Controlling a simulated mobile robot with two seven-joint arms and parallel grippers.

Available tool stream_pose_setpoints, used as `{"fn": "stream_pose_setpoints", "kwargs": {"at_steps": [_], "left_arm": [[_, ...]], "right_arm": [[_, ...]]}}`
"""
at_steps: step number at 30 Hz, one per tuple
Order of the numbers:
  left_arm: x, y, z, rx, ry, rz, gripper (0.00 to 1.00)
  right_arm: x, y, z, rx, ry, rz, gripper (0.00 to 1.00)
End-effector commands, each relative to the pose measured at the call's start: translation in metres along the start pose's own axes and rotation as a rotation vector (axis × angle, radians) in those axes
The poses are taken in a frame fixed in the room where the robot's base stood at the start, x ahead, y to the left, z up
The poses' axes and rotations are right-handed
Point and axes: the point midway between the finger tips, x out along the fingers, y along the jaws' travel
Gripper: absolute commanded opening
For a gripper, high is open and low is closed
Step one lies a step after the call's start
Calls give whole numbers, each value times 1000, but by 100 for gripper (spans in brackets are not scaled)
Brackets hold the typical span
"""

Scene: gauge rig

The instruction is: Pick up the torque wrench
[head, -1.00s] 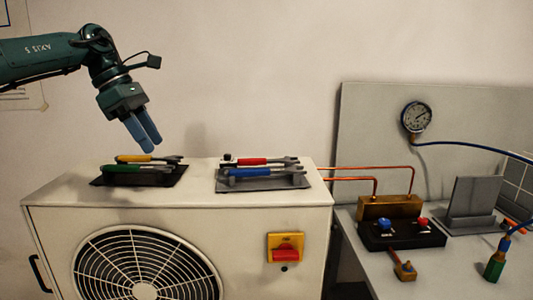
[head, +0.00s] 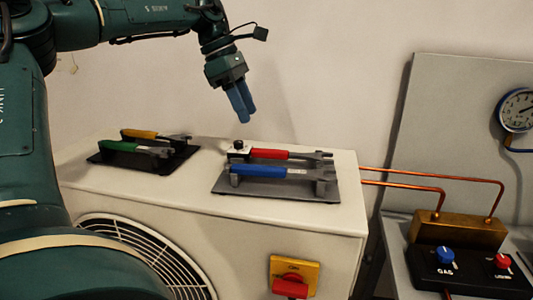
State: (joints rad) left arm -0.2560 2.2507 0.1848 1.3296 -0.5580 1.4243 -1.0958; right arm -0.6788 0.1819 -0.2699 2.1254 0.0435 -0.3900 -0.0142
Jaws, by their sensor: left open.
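Several wrenches lie on two racks on top of a white unit. The right, grey rack (head: 280,190) holds a red-handled wrench (head: 270,154) behind a blue-handled wrench (head: 258,170), with open jaws toward the right. A small dark-and-white knob (head: 238,149) sits at the red wrench's left end. The left, black rack (head: 108,158) holds a yellow-handled wrench (head: 139,133) and a green-handled wrench (head: 127,147). I cannot tell by marking which is the torque wrench. My left gripper (head: 245,117) is open and empty, pointing down above the right rack's left end. My right gripper is out of view.
The white unit (head: 200,203) has a fan grille and a red-and-yellow switch (head: 293,276) on its front. Copper pipes (head: 430,179) run right to a brass block (head: 458,232) and a black box with blue and red knobs. A gauge (head: 517,109) hangs at the far right.

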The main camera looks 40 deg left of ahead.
Motion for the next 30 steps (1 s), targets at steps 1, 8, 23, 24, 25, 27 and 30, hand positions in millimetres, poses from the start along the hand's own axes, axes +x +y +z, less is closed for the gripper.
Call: {"fn": "stream_pose_setpoints", "kwargs": {"at_steps": [1, 8, 23, 24, 25, 27, 30], "left_arm": [[11, -1, -1, 0, 1, -4, 44], [33, -1, 0, 0, 0, -1, 44], [86, -9, 0, -1, 0, -2, 44], [86, -9, 1, -1, 0, -1, 44], [86, -9, 1, 0, 0, -1, 44], [86, -8, 1, 0, 0, 0, 44], [86, -8, 1, 0, -1, 0, 40]], "right_arm": [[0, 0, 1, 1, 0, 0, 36], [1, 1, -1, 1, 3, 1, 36], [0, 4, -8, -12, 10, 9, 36], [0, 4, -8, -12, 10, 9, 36], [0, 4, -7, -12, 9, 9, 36], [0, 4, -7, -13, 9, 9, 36], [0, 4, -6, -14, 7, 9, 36]]}}
